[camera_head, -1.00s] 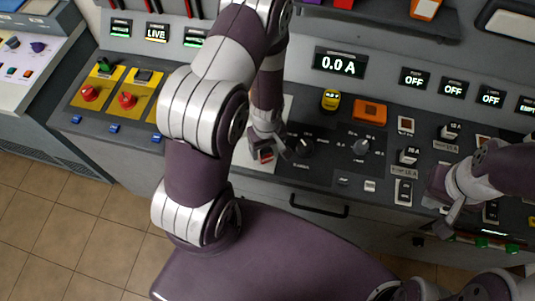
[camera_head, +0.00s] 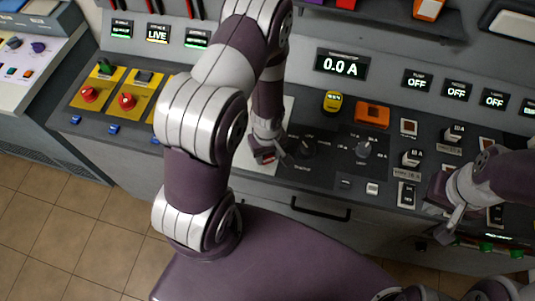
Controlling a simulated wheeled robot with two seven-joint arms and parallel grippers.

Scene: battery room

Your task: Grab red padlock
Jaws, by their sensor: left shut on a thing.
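The red padlock (camera_head: 265,156) is a small red block low on the console, at the tip of my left gripper (camera_head: 268,153). My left gripper points down and is shut on the padlock, whose lower part shows between the fingers. My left arm hides the panel behind it. My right gripper (camera_head: 449,218) is at the right, over the console's front edge; its finger gap is hard to make out.
The console (camera_head: 330,182) carries a dark knob (camera_head: 308,146), another knob (camera_head: 362,150), a yellow item (camera_head: 332,101), an orange block (camera_head: 372,115) and several switches. Red emergency buttons (camera_head: 127,101) are at the left. A drawer handle (camera_head: 320,208) sticks out below.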

